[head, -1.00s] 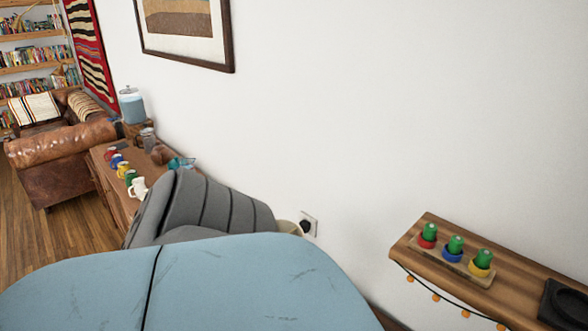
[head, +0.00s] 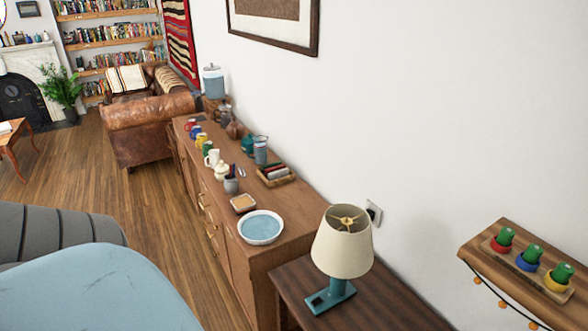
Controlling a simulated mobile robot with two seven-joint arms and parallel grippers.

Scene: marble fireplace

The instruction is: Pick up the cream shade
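The cream shade (head: 342,249) sits on a lamp with a teal base (head: 331,296) in the head view. The lamp stands upright on a small dark wood table (head: 385,302) against the wall. The shade is a wide cone, open at the top, with a brass-coloured fitting inside. Neither gripper's fingers show.
A long wooden sideboard (head: 259,256) behind the lamp table carries a blue-and-white bowl (head: 261,227), a small tray (head: 277,176), mugs and jars. A wall shelf (head: 499,243) with several small potted cacti juts out at right. Open wooden floor (head: 150,215) lies left of the sideboard.

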